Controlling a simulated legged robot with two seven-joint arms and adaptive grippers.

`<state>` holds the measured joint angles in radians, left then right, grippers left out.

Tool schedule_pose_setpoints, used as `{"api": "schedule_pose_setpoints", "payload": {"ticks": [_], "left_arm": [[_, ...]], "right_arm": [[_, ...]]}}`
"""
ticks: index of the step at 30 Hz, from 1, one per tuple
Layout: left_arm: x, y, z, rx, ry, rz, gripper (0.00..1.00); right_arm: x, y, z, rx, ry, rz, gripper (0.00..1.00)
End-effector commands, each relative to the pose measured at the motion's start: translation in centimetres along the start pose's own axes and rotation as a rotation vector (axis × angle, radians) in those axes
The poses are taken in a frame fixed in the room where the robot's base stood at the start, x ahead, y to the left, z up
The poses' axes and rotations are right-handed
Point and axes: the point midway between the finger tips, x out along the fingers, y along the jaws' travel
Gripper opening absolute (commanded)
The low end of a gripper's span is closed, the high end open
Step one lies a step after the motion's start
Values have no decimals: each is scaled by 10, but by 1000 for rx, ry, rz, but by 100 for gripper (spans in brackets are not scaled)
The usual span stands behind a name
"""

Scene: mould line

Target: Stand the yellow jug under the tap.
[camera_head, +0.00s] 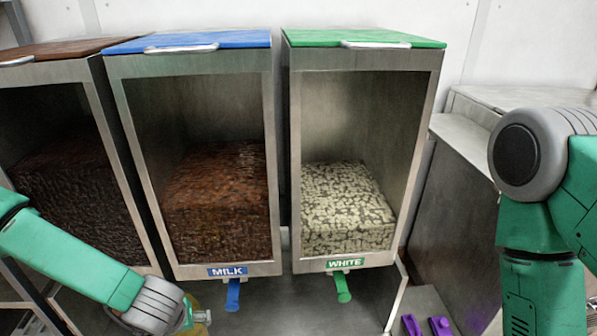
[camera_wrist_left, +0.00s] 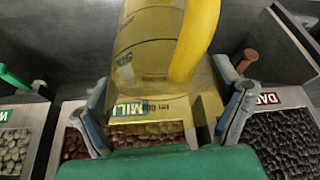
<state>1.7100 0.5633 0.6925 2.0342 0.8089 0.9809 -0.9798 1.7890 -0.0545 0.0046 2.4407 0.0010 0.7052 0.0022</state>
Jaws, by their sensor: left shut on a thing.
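The yellow jug (camera_wrist_left: 150,45) is see-through with dark markings and a solid yellow handle (camera_wrist_left: 195,40). It fills the middle of the left wrist view, between the fingers of my left gripper (camera_wrist_left: 163,85), which is shut on it. In the head view my left gripper (camera_head: 192,318) is at the bottom edge, left of and below the blue tap (camera_head: 233,294); only a sliver of jug shows there. A green tap (camera_head: 343,287) hangs under the WHITE bin. A brown tap (camera_wrist_left: 246,60) shows in the left wrist view by the DARK label. My right gripper is out of view.
The MILK bin (camera_head: 226,270) has a blue lid and brown contents; the WHITE bin (camera_head: 346,264) has a green lid and pale contents. A dark-filled bin (camera_head: 70,200) stands left. Two purple objects (camera_head: 425,325) lie at the bottom right, near my right arm.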

Motion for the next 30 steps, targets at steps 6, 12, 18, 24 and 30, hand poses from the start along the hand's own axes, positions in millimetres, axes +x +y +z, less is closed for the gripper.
{"api": "schedule_pose_setpoints", "payload": {"ticks": [6,12,18,24,30], "left_arm": [[-113,17,-14,176,6,73,53],[-172,10,-12,270,2,112,53],[-193,6,-9,307,1,126,53],[-194,5,-9,312,3,125,53],[-194,4,-8,305,-3,124,53]], "right_arm": [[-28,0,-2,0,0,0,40],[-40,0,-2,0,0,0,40],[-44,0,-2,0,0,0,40],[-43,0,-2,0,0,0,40],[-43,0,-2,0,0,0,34]]}}
